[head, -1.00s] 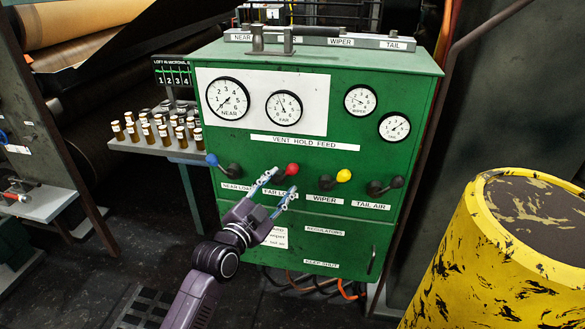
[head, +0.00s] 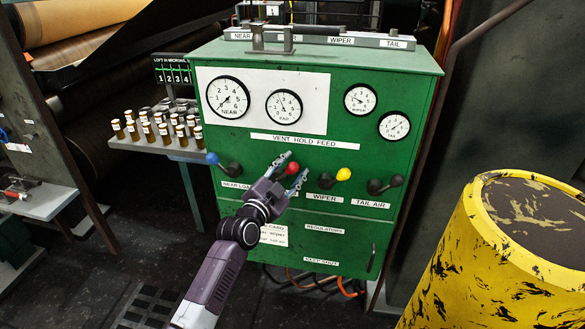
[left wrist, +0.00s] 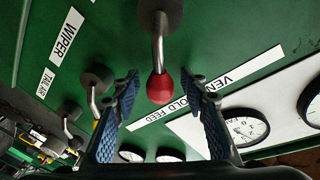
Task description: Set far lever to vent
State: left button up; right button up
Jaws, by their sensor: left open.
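The far lever has a red knob (head: 291,168) and sits on the green cabinet (head: 230,262), under the strip reading VENT HOLD FEED (head: 300,142). My right gripper is not in view.
The near lever with a blue knob (head: 212,158) stands to the left. The wiper lever with a yellow knob (head: 344,174) and the dark tail air lever (head: 396,181) are to the right. A yellow drum (head: 455,270) stands at front right; sample bottles (head: 150,128) stand at left.

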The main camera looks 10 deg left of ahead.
pick_arm(q)
grip_shut()
